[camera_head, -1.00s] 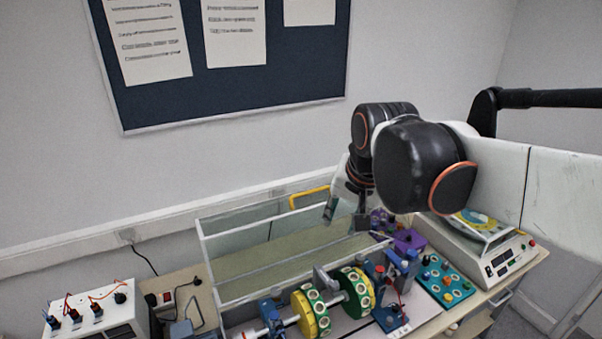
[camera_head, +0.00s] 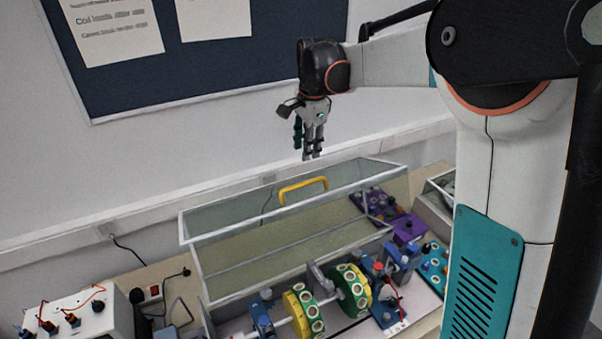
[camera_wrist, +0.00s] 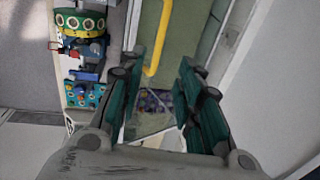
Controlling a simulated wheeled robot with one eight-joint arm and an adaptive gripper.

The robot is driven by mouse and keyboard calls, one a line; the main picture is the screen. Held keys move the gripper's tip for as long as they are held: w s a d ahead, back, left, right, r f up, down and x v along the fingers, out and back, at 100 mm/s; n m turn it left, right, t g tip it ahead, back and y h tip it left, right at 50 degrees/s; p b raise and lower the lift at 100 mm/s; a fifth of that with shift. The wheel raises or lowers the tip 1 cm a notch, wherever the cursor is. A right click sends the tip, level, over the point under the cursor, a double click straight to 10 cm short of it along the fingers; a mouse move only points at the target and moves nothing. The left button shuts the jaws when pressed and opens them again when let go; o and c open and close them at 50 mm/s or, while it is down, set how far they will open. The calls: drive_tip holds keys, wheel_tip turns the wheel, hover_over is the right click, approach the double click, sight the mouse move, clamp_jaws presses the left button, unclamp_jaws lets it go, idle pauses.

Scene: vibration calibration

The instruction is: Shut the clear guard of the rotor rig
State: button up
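The clear guard (camera_head: 290,246) of the rotor rig stands tilted open behind the rotor, a white-framed transparent box with a yellow handle (camera_head: 303,190) on its far panel. The rig's shaft carries a yellow disc (camera_head: 304,312) and a green disc (camera_head: 350,289), both uncovered. My gripper (camera_head: 308,157) hangs pointing down above and behind the guard, apart from the handle. In the wrist view, the fingers of my gripper (camera_wrist: 160,105) are spread with nothing between them, and the yellow handle (camera_wrist: 160,38) shows beyond them.
A white box with leads (camera_head: 75,318) and a power strip (camera_head: 150,293) are at the left.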

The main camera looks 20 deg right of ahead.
sight(303, 183)
drive_tip(key=f, duration=0.4)
drive_tip(key=w+f, duration=0.1)
drive_tip(key=f, duration=0.3)
drive_tip(key=w+f+p, duration=0.1)
drive_tip(key=f, duration=0.4)
drive_tip(key=shift+a, duration=0.2)
clamp_jaws()
